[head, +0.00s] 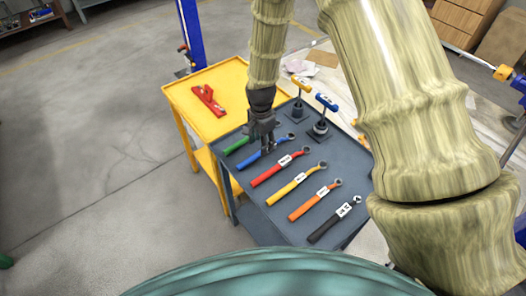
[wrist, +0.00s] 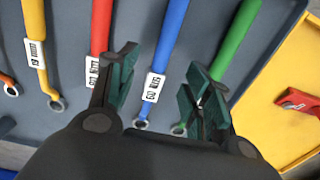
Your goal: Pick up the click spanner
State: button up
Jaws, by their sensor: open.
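Several ring-ended spanners with coloured handles lie side by side on a dark grey table top: green (head: 236,145), blue (head: 250,160), red (head: 268,174), yellow (head: 284,193), orange (head: 305,207) and black (head: 327,228). Most bear white labels that I cannot read surely, so I cannot tell which is the click spanner. My gripper (head: 267,146) is open and empty, pointing down over the blue spanner near its ring end. In the wrist view my gripper (wrist: 160,72) has the blue handle (wrist: 169,38) showing between its fingers. I cannot tell the height gap.
Two upright tools, with yellow (head: 301,83) and blue (head: 326,103) T-handles, stand on the table beyond the spanners. A yellow cart (head: 225,80) with a red tool (head: 208,100) adjoins at the left. Open floor lies further left.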

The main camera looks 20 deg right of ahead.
jog(key=shift+w+d+f+p, duration=0.1)
jog(key=shift+f+p, duration=0.2)
jog(key=shift+f, duration=0.35)
jog(key=shift+w+d+f+p, duration=0.1)
jog(key=shift+f+p, duration=0.2)
jog(key=shift+f, duration=1.7)
jog(key=shift+p, duration=0.3)
grip_shut()
